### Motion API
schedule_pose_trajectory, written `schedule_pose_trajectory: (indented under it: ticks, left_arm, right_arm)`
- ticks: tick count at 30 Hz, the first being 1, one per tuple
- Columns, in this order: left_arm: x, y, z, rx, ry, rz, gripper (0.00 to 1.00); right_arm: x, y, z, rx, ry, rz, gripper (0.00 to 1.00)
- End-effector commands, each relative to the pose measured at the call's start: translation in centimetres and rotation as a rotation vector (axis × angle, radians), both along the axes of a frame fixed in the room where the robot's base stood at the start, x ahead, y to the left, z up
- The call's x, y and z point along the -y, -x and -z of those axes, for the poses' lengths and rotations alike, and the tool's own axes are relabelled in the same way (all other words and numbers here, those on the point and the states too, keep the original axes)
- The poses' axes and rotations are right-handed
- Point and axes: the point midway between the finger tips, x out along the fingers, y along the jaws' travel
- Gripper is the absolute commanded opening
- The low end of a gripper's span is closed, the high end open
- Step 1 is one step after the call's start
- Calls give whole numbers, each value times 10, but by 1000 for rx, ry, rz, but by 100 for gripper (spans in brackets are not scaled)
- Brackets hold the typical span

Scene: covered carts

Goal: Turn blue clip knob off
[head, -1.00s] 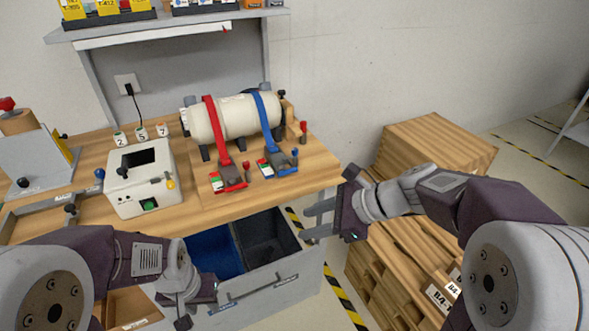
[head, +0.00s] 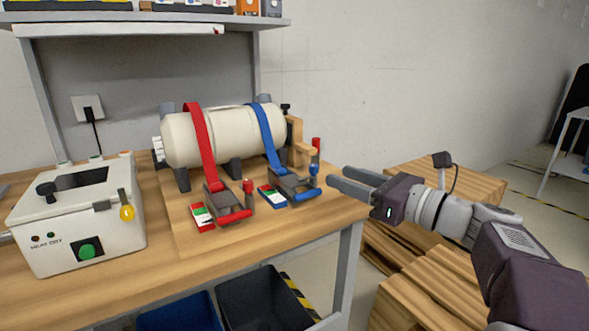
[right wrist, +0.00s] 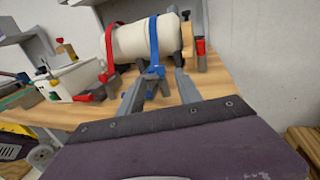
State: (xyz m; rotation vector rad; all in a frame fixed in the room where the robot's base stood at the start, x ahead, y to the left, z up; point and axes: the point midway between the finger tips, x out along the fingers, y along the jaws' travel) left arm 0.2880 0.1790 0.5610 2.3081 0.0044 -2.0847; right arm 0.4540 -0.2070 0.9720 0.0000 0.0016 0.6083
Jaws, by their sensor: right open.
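The blue clip (head: 290,182) is a dark buckle on the wooden bench at the end of a blue strap (head: 264,138) over a cream cylinder (head: 225,135). A small upright blue knob (head: 314,171) stands at its right end, beside a blue bar. My right gripper (head: 337,178) is just right of the knob, its two fingers pointing left, open and empty, with a small gap to the clip. In the right wrist view the blue clip (right wrist: 154,73) appears between the fingertips, beyond them. My left gripper is out of view.
A red clip (head: 228,200) with a red strap sits left of the blue one. A white box (head: 80,220) with a green button stands farther left. Open bins (head: 262,300) are below the bench edge. Wooden crates (head: 440,290) stand under my right arm.

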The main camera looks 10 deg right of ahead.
Motion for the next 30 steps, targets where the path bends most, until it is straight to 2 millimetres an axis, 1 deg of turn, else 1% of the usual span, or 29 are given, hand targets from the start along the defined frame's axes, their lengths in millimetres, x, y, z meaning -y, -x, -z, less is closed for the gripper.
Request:
schedule_pose_trajectory:
  ticks: [2,5,12,16,20,27,29,30]
  left_arm:
    - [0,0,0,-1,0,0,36]
    - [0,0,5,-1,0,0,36]
    - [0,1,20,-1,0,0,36]
    - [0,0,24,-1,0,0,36]
    - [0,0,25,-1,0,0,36]
    - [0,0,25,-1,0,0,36]
    - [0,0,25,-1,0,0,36]
    - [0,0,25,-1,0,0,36]
  right_arm:
    - [-1,-1,0,0,1,-1,41]
    - [-7,-9,2,0,2,-4,41]
    - [-37,-49,4,0,2,-8,41]
    - [-47,-66,2,-1,2,-5,41]
    - [-52,-74,1,-1,2,-2,41]
    - [-52,-75,0,-1,2,0,41]
    - [-52,-75,0,-1,2,-1,24]
    - [-52,-75,0,-1,2,-1,13]
